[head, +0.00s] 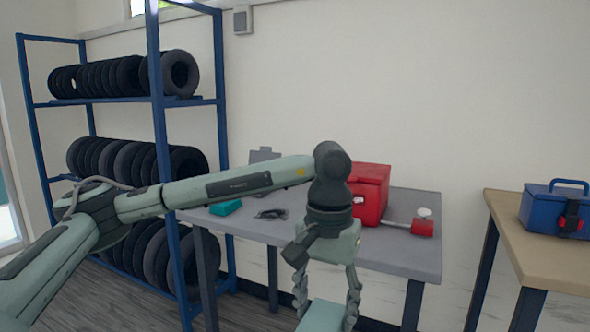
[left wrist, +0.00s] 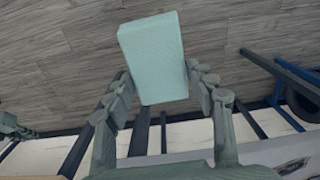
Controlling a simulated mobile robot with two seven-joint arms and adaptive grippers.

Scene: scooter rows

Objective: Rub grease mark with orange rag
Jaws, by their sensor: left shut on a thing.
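My left gripper (head: 326,288) hangs in front of the grey table, fingers pointing down. It is shut on a pale teal block (head: 322,317), whose lower end is cut off by the head view's bottom edge. The left wrist view shows the block (left wrist: 153,60) whole, held between the two finger tips (left wrist: 160,84), with the wood floor behind it. I see no orange rag and no grease mark in either view. My right gripper does not show clearly.
The grey table (head: 408,258) carries a red box (head: 371,190), a red cylinder with a gauge (head: 422,226), a teal item (head: 225,208) and a small dark thing (head: 271,214). A blue tyre rack (head: 161,130) stands left. A wooden table (head: 545,255) with a blue toolbox (head: 545,208) stands right.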

